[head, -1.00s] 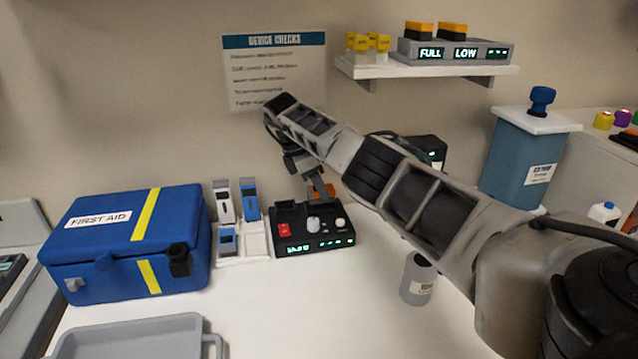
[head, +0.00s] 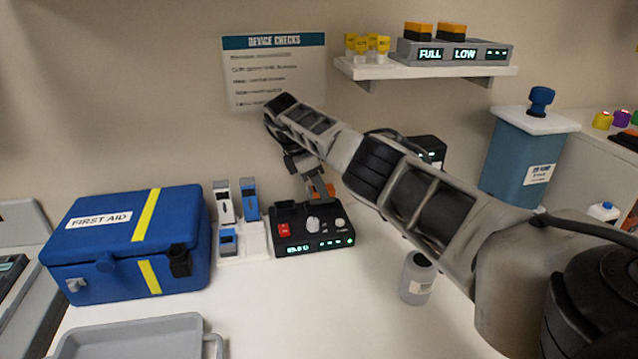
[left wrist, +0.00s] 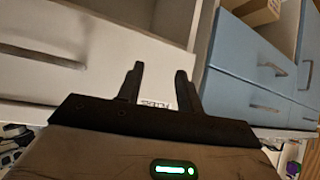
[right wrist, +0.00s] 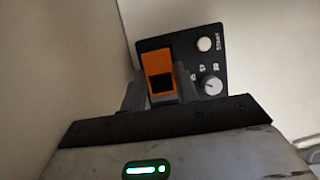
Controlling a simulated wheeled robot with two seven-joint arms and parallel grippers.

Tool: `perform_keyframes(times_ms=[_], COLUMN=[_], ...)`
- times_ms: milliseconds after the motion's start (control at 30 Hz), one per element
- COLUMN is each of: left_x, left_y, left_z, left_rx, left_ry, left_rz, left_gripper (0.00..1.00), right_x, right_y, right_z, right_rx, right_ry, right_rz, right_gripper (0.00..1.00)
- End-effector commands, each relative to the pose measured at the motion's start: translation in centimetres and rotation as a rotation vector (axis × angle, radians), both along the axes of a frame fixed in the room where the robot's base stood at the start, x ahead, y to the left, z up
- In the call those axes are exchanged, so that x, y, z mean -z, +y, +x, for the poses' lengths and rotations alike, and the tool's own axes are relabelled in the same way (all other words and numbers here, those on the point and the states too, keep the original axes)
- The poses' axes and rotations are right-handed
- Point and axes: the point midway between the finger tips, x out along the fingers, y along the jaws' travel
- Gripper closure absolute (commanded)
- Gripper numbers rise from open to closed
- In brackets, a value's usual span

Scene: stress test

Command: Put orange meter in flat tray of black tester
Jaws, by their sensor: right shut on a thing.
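The black tester (head: 290,219) stands on the white counter near the wall, with a red switch, a pale knob, a white button and a lit display. In the right wrist view, its panel (right wrist: 222,62) shows beyond the gripper. My right gripper (head: 318,187) reaches down at the tester's back right. It is shut on the orange meter (right wrist: 157,62), which has a dark square face; a bit of orange (head: 331,190) shows in the head view. The flat tray is hidden behind the meter and gripper. My left gripper (left wrist: 160,85) is open and empty, facing cabinet drawers.
A white stand (head: 254,240) with blue and grey devices is just left of the tester, then a blue first aid case (head: 125,250). A grey bottle (head: 417,280) stands right of it. A grey tray (head: 135,335) is in front. A shelf (head: 430,70) hangs above.

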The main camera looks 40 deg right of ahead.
Motion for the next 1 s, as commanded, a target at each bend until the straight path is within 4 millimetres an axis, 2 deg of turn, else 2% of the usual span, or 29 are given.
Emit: perform_keyframes(times_ms=[433,1000], left_x=[-0.2,0.9], left_y=[0.0,0.0], left_z=[0.2,0.2], left_rx=[0.000,0.000], left_ry=[-0.007,-0.007], left_rz=[0.000,-0.001], left_gripper=[0.64,0.64], right_x=[0.2,1.7], right_y=[0.0,0.0], right_z=[0.0,0.0], right_rx=[0.000,0.000], right_ry=[0.000,0.000], right_rz=[-0.001,-0.001], right_gripper=[0.92,0.92])
